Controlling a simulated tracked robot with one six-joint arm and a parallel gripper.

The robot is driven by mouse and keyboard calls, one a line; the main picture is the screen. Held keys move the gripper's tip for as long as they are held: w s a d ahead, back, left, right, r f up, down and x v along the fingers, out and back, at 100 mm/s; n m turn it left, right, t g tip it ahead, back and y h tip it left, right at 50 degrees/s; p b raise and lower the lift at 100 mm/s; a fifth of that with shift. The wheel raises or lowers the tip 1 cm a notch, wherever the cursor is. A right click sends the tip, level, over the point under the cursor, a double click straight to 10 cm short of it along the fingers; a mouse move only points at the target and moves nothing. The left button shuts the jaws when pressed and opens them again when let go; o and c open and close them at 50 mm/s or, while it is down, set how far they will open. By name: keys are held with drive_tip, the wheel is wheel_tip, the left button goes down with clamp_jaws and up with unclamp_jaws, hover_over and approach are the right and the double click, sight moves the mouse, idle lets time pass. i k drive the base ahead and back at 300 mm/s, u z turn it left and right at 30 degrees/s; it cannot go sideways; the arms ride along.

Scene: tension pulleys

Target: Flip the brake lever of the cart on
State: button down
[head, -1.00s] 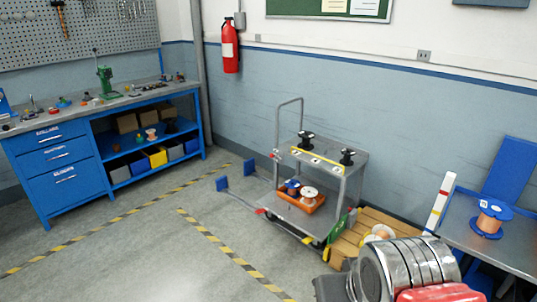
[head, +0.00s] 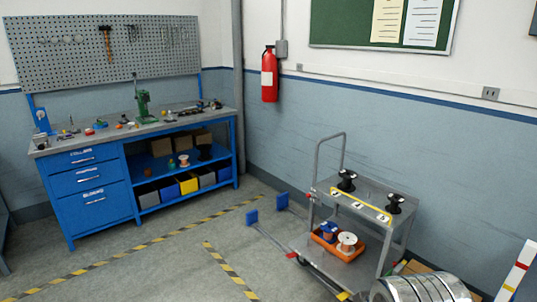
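The grey cart (head: 377,197) stands right of the middle, with a tall tube handle (head: 330,150) on its left end. Its top shelf carries black spools (head: 347,181) and a yellow strip with white labels (head: 360,204). An orange tray (head: 345,250) with spools sits on its lower deck. A small red piece (head: 291,255) shows at the deck's left corner, and a yellow piece (head: 343,296) at the near bottom edge. Which piece is the brake lever, and its position, I cannot tell. My gripper is not in view.
Two blue upright plates (head: 282,201) stand on the floor by the cart's left end. A blue workbench (head: 90,187) stands at the left. Yellow-black tape (head: 229,270) marks open floor between. A red-white post (head: 515,268) is at the right edge.

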sight(308, 196)
drive_tip(key=u, duration=0.3)
drive_tip(key=i, duration=2.45)
drive_tip(key=z, duration=0.35)
drive_tip(key=i, duration=0.95)
drive_tip(key=z, duration=0.1)
